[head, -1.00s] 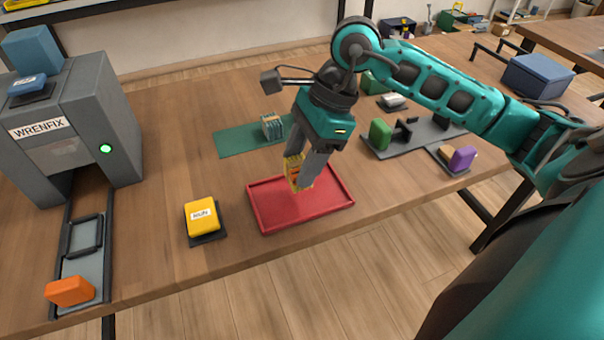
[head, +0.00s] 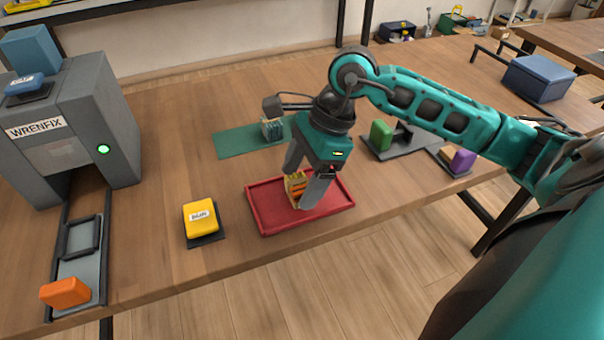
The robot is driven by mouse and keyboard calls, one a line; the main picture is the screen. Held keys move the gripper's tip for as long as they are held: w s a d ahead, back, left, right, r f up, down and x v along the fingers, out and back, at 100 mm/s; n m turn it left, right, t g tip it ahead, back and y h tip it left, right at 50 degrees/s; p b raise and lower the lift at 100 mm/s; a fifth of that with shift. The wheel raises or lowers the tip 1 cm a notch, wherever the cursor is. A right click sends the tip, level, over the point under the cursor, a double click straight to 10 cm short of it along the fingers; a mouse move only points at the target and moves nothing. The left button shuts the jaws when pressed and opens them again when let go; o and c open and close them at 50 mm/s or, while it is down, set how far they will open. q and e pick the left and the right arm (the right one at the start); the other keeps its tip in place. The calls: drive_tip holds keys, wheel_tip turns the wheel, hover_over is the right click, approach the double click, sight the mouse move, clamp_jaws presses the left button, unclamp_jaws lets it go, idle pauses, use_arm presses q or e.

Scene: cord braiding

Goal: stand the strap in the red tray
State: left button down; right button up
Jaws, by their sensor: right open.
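The red tray (head: 262,212) lies near the front edge of the table. A yellow and orange banded strap (head: 295,187) stands upright in the tray. My right gripper (head: 302,192) is open around the strap, with one finger behind it and one in front at its right. The front finger hides part of the strap. A second strap, greenish and banded (head: 272,130), stands on the green mat (head: 232,143) behind the tray. My left gripper is not in view.
A yellow block (head: 200,215) on a dark base is left of the tray. The grey WRENFIX machine (head: 105,120) stands at the left, with an orange block (head: 65,293) before it. A grey fixture with a green block (head: 381,134) and a purple block (head: 463,160) are at the right.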

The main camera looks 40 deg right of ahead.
drive_tip(key=shift+r, duration=0.1)
drive_tip(key=shift+d+r, duration=0.1)
drive_tip(key=shift+r, duration=0.2)
use_arm(q)
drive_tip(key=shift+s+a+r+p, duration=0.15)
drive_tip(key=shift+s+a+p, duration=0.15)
drive_tip(key=shift+p, duration=0.45)
use_arm(e)
drive_tip(key=v, duration=1.1)
drive_tip(key=shift+d+r, duration=0.2)
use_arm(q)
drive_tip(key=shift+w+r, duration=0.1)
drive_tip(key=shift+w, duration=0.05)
